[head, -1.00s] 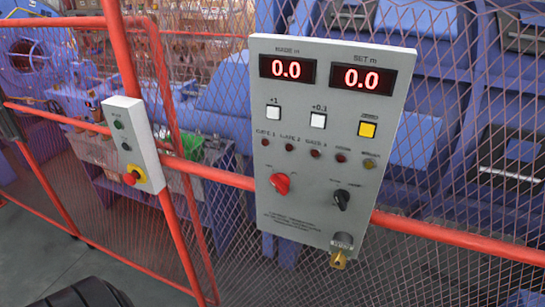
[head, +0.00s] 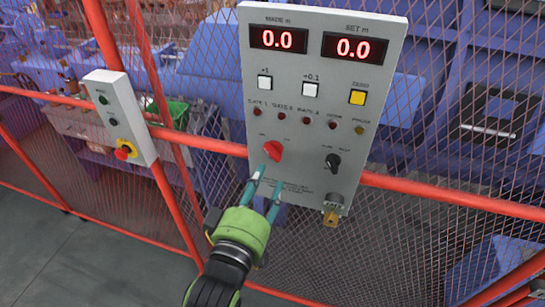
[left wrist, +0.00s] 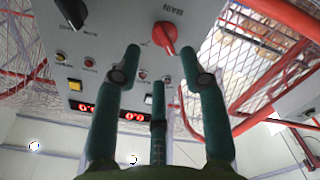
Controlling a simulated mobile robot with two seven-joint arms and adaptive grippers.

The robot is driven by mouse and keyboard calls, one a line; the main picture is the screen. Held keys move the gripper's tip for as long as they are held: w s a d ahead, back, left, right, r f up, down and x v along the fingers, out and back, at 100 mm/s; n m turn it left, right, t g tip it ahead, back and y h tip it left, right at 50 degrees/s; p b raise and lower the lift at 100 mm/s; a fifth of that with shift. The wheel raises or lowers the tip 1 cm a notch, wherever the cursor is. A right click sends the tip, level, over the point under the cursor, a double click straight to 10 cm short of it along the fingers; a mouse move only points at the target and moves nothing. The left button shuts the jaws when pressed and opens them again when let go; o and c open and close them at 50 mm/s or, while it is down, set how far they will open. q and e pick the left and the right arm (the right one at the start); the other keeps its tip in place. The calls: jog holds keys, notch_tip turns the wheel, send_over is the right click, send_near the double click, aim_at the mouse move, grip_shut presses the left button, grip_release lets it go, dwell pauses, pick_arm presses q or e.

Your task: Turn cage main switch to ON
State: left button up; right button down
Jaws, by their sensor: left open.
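The red main switch (head: 273,151) is a rotary knob at the lower left of the grey control panel (head: 232,90). In the left wrist view the red knob (left wrist: 165,37) shows beside the label "MAIN", just beyond the fingertips. My left gripper (head: 266,180) has a green body and teal fingers; it is open and empty, just below the knob and apart from it as far as I can tell. In the left wrist view its spread fingers (left wrist: 168,62) frame the knob. The right gripper is not in view.
A black selector knob (head: 332,162) and a brass key lock (head: 331,217) are on the panel's right. A smaller box with a red emergency button (head: 124,150) hangs at left. Red rails (head: 440,199) and mesh fencing stand behind. Grey floor is clear in front.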

aim_at(275, 157)
pick_arm(q)
jog(key=p+x, duration=0.2)
jog(key=x, duration=0.4)
jog(key=shift+a+r, duration=0.1)
jog(key=shift+r, duration=0.1)
jog(key=shift+w+d+f, duration=0.1)
jog(key=shift+w+d, duration=0.1)
jog(key=shift+w, duration=0.25)
grip_shut()
